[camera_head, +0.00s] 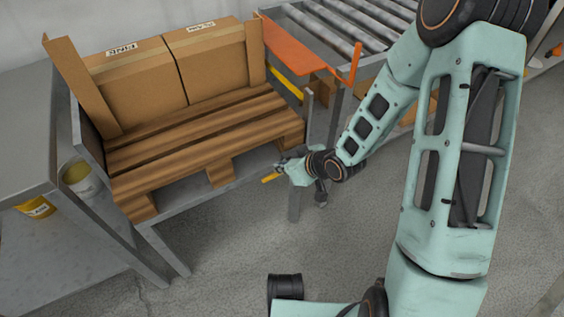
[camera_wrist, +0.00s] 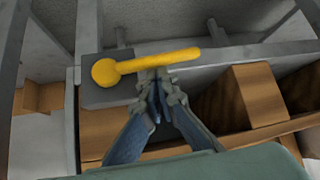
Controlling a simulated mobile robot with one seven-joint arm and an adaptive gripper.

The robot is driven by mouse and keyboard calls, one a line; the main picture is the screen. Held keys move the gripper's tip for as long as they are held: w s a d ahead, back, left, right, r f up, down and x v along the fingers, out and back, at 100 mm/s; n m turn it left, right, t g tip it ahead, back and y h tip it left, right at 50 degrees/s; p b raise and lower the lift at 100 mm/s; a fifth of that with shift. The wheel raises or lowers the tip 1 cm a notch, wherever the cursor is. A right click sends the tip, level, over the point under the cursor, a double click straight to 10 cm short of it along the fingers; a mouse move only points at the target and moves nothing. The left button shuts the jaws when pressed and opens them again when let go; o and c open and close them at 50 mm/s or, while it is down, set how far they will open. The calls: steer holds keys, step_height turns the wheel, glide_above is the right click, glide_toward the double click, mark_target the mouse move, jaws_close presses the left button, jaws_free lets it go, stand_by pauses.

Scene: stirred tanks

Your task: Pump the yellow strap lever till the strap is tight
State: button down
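The yellow lever (camera_wrist: 160,62) is a bar with a round knob (camera_wrist: 105,72) at its left end in the wrist view. In the head view a small part of the lever (camera_head: 270,178) shows beside my gripper (camera_head: 283,164). My gripper (camera_wrist: 158,88) has its fingers drawn together, with nothing visible between them. Its tips are right at the bar's near side in the wrist view; whether they touch it I cannot tell. I cannot make out the strap at the lever.
A wooden pallet (camera_head: 190,143) carries cardboard boxes (camera_head: 130,86) in a grey metal frame. An orange panel (camera_head: 300,50) and a roller conveyor (camera_head: 350,22) stand behind. A grey table (camera_head: 25,140) and a bucket (camera_head: 80,178) are at left. The floor in front is mostly clear.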

steer(key=shift+s+a+f+b, duration=0.15)
steer(key=shift+s+f+b, duration=0.2)
steer(key=shift+f, duration=0.15)
stand_by(0.4)
steer(key=shift+w+d+r+p, duration=0.35)
steer(key=shift+d+r+p, duration=0.1)
steer(key=shift+r+p, duration=0.55)
steer(key=shift+w+d+r+p, duration=0.45)
steer(key=shift+r+p, duration=0.4)
steer(key=shift+p, duration=0.3)
steer(key=shift+w+d+r+p, duration=0.3)
steer(key=shift+d+r+p, duration=0.2)
steer(key=shift+r+p, duration=0.5)
steer(key=r+p, duration=0.1)
steer(key=w+d+r+p, duration=0.1)
steer(key=p, duration=0.1)
steer(key=d+r+p, duration=0.1)
steer(key=r+p, duration=0.1)
steer(key=shift+w, duration=0.2)
